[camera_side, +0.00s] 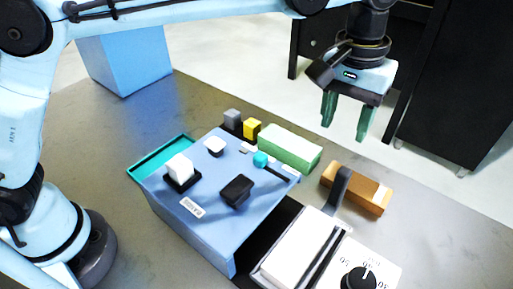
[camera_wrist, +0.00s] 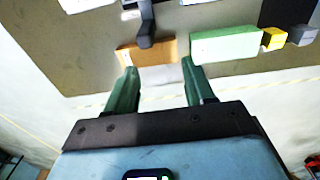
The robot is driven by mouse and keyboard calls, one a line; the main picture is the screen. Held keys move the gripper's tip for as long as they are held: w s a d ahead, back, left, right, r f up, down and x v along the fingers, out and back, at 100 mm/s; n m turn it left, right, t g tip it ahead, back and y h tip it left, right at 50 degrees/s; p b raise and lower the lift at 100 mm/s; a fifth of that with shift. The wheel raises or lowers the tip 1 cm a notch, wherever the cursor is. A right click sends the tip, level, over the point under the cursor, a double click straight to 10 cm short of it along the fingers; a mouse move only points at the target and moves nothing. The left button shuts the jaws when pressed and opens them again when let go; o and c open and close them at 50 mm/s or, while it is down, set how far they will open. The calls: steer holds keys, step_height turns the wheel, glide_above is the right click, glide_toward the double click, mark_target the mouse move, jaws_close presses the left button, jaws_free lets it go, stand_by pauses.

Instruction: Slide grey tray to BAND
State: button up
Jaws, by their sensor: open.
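My gripper (camera_side: 345,130) is open and empty, pointing down, high above the far right part of the table. In the wrist view its two green fingers (camera_wrist: 159,67) are spread, with the brown block beyond their tips. No thing is plainly a grey tray. A dark grey upright piece (camera_side: 340,187) stands at the brown block (camera_side: 366,190); it also shows in the wrist view (camera_wrist: 146,30). A small grey block (camera_side: 233,117) sits on a dark base beside a yellow block (camera_side: 252,127). A label (camera_side: 192,208) on the blue box is too small to read, so I cannot place BAND.
The blue box (camera_side: 190,225) carries several knobs, including a teal-tipped lever (camera_side: 261,159). A pale green block (camera_side: 290,148) stands behind it, a teal-edged tray (camera_side: 150,162) at its left. A white slab (camera_side: 296,243) and black dial (camera_side: 359,279) are in front. The table's right side is clear.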

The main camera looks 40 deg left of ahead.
mark_target(341, 181)
steer(key=d, duration=0.1)
steer(key=d+f, duration=0.1)
steer(key=shift+s+d+f, duration=0.15)
steer(key=shift+s+d, duration=0.1)
steer(key=shift+d, duration=0.15)
step_height(341, 181, down, 12)
steer(key=shift+r, duration=0.1)
jaws_close()
stand_by(0.4)
